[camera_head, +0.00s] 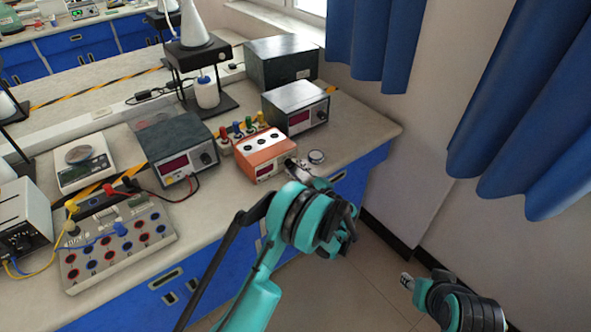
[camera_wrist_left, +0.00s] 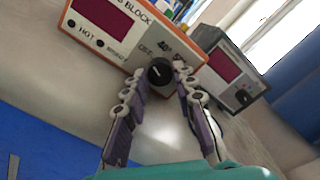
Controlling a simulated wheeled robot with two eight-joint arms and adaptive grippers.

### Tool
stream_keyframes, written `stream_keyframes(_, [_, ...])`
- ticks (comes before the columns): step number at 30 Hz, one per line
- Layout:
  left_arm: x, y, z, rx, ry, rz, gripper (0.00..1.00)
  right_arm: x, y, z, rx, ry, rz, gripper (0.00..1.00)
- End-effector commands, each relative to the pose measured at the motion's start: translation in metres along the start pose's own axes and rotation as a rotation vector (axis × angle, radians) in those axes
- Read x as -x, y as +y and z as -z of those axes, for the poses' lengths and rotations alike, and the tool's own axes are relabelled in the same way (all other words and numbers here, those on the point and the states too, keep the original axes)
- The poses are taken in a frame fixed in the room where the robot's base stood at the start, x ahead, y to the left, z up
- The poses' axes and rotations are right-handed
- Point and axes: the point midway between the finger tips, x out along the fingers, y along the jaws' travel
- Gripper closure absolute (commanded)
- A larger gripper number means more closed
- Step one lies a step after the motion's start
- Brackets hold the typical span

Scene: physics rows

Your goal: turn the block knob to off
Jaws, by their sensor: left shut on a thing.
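The block heater (camera_head: 262,150) is an orange and white box with holes on its top and a red display, near the bench's front edge. In the left wrist view its front panel (camera_wrist_left: 118,50) shows tilted, with a black round knob (camera_wrist_left: 159,72) and dial marks, one reading 40. My left gripper (camera_wrist_left: 160,76) has its fingertips on either side of the knob and is shut on it. A pale mark shows on the knob's face. In the head view the left gripper (camera_head: 291,164) hides the knob. My right gripper (camera_head: 407,282) is low at the right, away from the bench.
A grey power unit (camera_head: 178,148) with a red display stands left of the heater, and another (camera_head: 296,106) behind it to the right. Coloured-capped tubes (camera_head: 242,130) stand behind the heater. A round dish (camera_head: 316,156) lies right of it. Blue curtains (camera_head: 530,110) hang at right.

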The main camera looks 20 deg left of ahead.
Motion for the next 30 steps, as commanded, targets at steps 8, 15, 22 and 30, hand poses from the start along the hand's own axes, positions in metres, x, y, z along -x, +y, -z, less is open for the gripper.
stream_keyframes(8, [-0.0001, 0.0003, 0.0001, 0.090, 0.000, 0.000, 1.00, 0.0000, 0.0000, 0.0000, 0.000, 0.000, 0.000, 0.60])
stream_keyframes(15, [-0.0001, 0.0004, 0.0001, 0.109, 0.000, -0.001, 1.00, 0.0000, 0.0000, 0.0000, 0.000, 0.000, 0.000, 0.60])
stream_keyframes(22, [-0.0001, 0.0004, 0.0001, 0.109, 0.000, -0.001, 1.00, 0.0000, 0.0000, 0.0000, 0.000, 0.000, 0.000, 0.60])
stream_keyframes(30, [-0.0001, 0.0006, 0.0001, 0.108, 0.000, -0.001, 0.52, 0.0000, 0.0000, 0.0000, 0.000, 0.000, 0.000, 0.60])
